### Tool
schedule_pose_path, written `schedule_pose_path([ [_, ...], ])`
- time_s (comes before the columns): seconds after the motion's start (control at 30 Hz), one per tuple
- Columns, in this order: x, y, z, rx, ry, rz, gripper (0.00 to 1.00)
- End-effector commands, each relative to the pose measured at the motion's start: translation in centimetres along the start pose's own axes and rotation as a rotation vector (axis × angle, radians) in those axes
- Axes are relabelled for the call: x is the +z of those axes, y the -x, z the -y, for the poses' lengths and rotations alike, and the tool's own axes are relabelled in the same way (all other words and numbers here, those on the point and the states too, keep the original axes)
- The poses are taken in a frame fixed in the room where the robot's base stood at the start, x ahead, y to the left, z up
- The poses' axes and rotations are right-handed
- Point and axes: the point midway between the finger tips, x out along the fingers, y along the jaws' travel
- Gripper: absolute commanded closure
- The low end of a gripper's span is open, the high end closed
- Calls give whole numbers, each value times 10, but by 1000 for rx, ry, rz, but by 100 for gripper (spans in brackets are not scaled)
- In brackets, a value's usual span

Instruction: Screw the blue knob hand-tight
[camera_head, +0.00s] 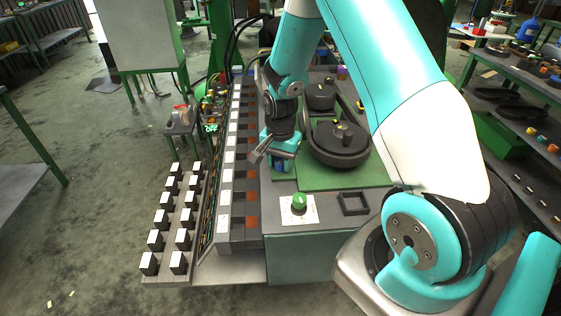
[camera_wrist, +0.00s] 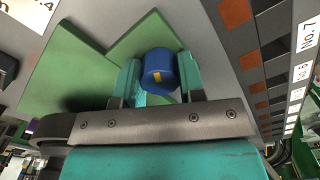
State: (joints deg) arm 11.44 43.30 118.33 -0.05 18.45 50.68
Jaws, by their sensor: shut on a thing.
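The blue knob (camera_wrist: 158,66) has a yellow mark on its side. In the wrist view it sits between the two teal fingers of my gripper (camera_wrist: 159,82), which is shut on it. A green plate (camera_wrist: 75,75) with angled edges lies behind the knob. In the head view my gripper (camera_head: 281,150) points down over the left part of the grey bench top (camera_head: 278,187), left of the black round parts.
Black round parts (camera_head: 338,141) stand on the green plate (camera_head: 365,174) right of my gripper. A green knob (camera_head: 299,202) on a white card and a black square frame (camera_head: 353,203) are nearer. A labelled strip (camera_head: 227,180) and rows of white-topped blocks (camera_head: 156,238) lie left.

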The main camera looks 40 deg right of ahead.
Motion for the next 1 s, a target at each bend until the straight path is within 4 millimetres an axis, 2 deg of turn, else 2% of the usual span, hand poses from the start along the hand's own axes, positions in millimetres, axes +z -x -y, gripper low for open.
schedule_pose_path([
  [0.63,-3,2,1,-4,-53,-8,87],
  [0.67,-3,2,1,-4,-53,-8,57],
  [0.73,-2,2,1,-3,-52,-7,41],
  [0.77,-2,2,1,-3,-52,-6,38],
  [1.0,-1,1,0,-1,-50,-3,38],
])
